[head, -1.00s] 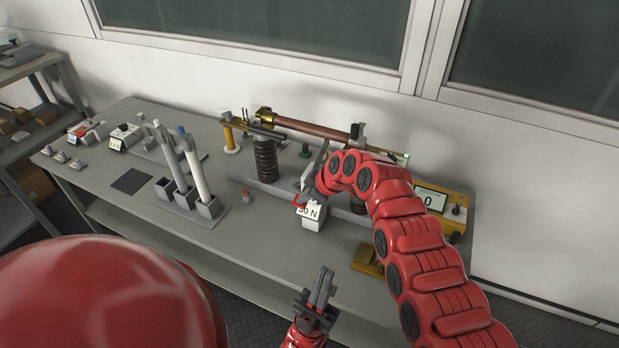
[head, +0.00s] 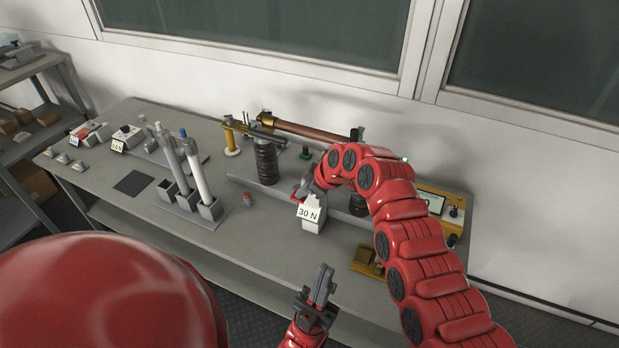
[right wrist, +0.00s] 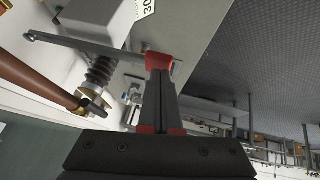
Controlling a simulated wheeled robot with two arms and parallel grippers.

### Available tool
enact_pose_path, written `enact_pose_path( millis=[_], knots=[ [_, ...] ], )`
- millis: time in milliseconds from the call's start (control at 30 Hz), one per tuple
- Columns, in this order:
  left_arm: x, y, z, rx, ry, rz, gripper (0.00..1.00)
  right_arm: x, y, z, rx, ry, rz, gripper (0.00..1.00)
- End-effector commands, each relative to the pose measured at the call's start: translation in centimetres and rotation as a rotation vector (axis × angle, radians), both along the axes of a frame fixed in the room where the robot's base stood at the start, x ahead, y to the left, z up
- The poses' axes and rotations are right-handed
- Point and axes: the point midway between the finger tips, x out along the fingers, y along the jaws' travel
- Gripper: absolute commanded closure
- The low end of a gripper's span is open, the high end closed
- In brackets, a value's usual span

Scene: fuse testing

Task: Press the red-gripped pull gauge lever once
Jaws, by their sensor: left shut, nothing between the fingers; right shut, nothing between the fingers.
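The pull gauge is a pale block with a "30 N" label (head: 308,213), near the middle of the bench in the head view. Its lever's red grip (head: 297,196) shows just above the label. In the right wrist view, the grey lever bar (right wrist: 85,48) runs from the upper left to the red grip (right wrist: 158,62). My right gripper (right wrist: 159,74) is shut and empty, its tips right at the red grip; I cannot tell whether they press on it. In the head view my right arm partly hides the lever. My left gripper (head: 324,271) is shut and empty, in front of the bench.
Behind the gauge, a brown fuse tube (head: 310,131) lies across a stand with black ribbed insulators (head: 266,162). A yellow meter box (head: 452,215) is at the right, partly hidden by my arm. White tubes stand in a holder (head: 210,208) at left. A brass block (head: 363,262) sits near the front edge.

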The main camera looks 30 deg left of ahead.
Motion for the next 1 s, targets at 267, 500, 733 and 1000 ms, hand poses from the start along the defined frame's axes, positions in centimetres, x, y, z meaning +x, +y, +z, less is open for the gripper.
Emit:
enact_pose_path(
  millis=[267,500,733,1000],
  knots=[
    [0.0,0.0,0.0,0.000,0.000,0.000,1.00,0.0,0.0,0.1,0.000,-0.001,0.001,1.00],
    [0.0,0.0,0.3,0.000,0.000,0.000,1.00,-0.3,0.0,2.1,0.002,-0.001,0.003,1.00],
    [0.0,0.0,0.4,0.000,0.000,0.000,1.00,-0.6,-0.1,4.6,0.001,-0.001,0.002,1.00],
    [0.0,0.0,0.5,0.000,0.000,0.000,1.00,-0.9,-0.1,6.8,0.001,0.000,0.000,1.00]
  ],
)
